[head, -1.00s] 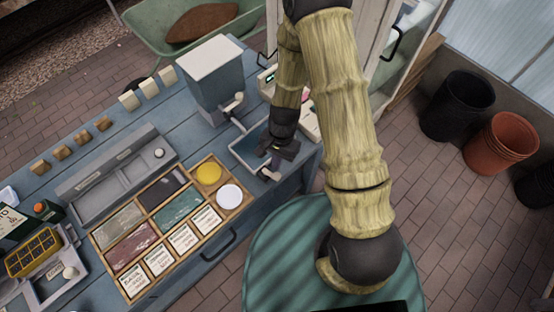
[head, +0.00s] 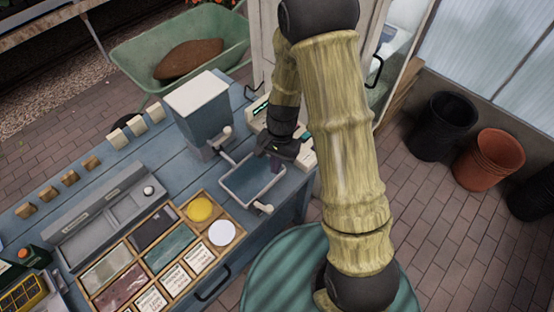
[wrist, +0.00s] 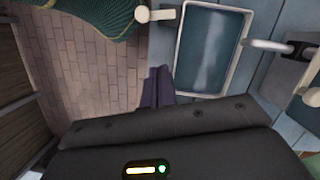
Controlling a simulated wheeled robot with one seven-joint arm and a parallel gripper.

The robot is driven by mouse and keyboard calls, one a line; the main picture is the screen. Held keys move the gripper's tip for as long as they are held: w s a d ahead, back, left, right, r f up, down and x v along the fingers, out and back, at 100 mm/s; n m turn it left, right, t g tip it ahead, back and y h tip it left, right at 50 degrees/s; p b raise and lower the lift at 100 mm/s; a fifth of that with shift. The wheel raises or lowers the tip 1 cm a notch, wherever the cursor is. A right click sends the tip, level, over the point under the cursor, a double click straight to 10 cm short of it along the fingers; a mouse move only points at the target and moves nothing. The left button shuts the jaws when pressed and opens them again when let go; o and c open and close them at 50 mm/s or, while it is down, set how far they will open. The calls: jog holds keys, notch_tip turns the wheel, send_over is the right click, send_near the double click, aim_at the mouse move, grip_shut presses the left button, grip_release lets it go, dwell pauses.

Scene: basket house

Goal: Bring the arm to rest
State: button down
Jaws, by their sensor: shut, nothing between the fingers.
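My gripper (head: 277,163) is at the end of my bamboo-like arm, above the blue bench near the far edge of a shallow tray (head: 232,193). Its fingers are shut with nothing between them. In the wrist view the purple-grey fingers of my gripper (wrist: 157,88) are together and point toward the bench edge, beside the tray (wrist: 184,88). The tray has a white rim and looks empty. My forearm hides part of the bench's right end.
A grey hopper box (head: 197,112) stands left of my gripper. A wooden compartment box (head: 190,262) holds cards and discs. A white device (head: 308,158) sits close behind the gripper.

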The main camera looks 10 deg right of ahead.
jog(key=shift+v, duration=1.2)
jog(key=s+d+r+n+t, duration=0.2)
jog(key=s+d+r+n, duration=0.1)
jog(key=r, duration=0.3)
jog(key=s+d+r+n+t+h, duration=0.1)
jog(key=s+d+r+n+t, duration=0.1)
jog(key=r, duration=0.5)
jog(key=s+d+n, duration=0.1)
jog(key=s+d, duration=0.1)
jog(key=d, duration=0.1)
jog(key=shift+d+t, duration=0.3)
jog(key=shift+t, duration=0.1)
jog(key=c, duration=1.3)
grip_release()
jog(key=shift+r, duration=0.15)
jog(key=shift+c, duration=0.5)
